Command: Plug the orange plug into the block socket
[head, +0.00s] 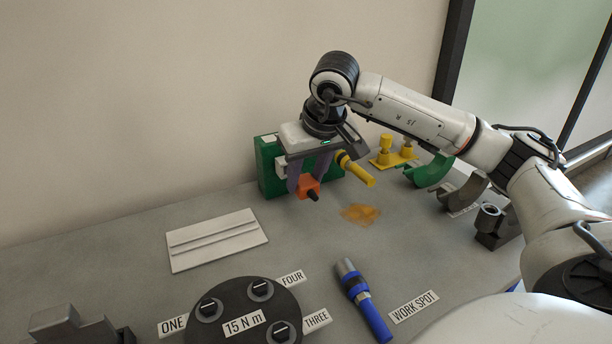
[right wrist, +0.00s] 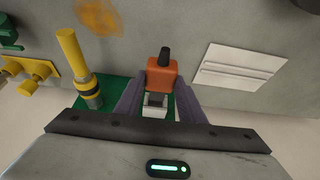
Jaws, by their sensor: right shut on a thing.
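The orange plug (head: 308,187) with a black cable end is between the fingers of my right gripper (head: 309,180), which is shut on it. In the right wrist view the orange plug (right wrist: 162,76) is between the purple-grey fingertips (right wrist: 160,95). A green block (head: 266,160) stands behind the gripper by the wall, partly hidden by it. In the right wrist view, a pale square part with a dark face (right wrist: 154,104) lies right by the plug, in front of green; I cannot tell whether they touch or mate. My left gripper is not in view.
A yellow rod tool (head: 357,170) sticks out close right of the gripper. Yellow posts (head: 386,150), a green curved holder (head: 428,173) and dark holders stand farther right. A white ridged plate (head: 216,240), a black dial (head: 245,325) and a blue tool (head: 365,302) are nearer.

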